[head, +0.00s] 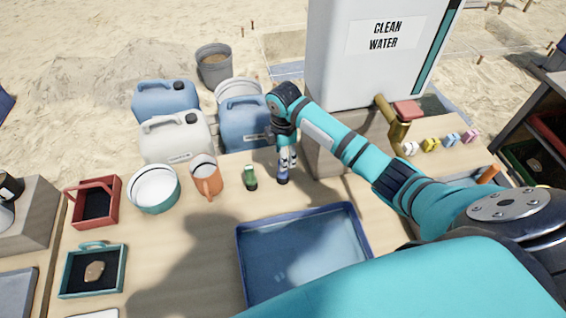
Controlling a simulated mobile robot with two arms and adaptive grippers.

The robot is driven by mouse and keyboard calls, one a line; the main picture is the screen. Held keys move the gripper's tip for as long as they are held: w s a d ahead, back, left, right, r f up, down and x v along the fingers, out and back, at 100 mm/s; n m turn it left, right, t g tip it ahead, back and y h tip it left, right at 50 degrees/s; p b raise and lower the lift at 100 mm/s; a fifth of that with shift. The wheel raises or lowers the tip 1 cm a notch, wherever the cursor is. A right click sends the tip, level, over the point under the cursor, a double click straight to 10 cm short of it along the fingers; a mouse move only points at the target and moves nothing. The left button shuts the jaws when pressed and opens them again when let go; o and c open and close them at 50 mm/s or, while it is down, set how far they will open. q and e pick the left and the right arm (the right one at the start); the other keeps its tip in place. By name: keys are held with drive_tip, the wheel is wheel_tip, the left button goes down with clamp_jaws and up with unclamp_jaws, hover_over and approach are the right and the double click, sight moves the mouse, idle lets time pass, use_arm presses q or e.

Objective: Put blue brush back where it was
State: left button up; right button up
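The blue brush (282,179) is upright at the back of the wooden table, right of the green brush (250,178). My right gripper (285,164) points down from above with its fingers around the upper part of the blue brush, and looks shut on it. The fingers hide the top of the brush. I cannot tell whether its lower end touches the table. My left gripper is out of view.
A blue water tray (240,262) lies in front, with the clean water tank (345,70) to the right. An orange pitcher (205,178), a white-and-teal bucket (155,190) and jerrycans (175,138) stand left and behind. Bare table lies left of the tray.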

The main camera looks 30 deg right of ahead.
wheel_tip(320, 180, up, 6)
drive_tip(key=shift+s+r, duration=0.15)
drive_tip(key=shift+r, duration=0.05)
drive_tip(key=shift+f, duration=0.1)
idle(0.3)
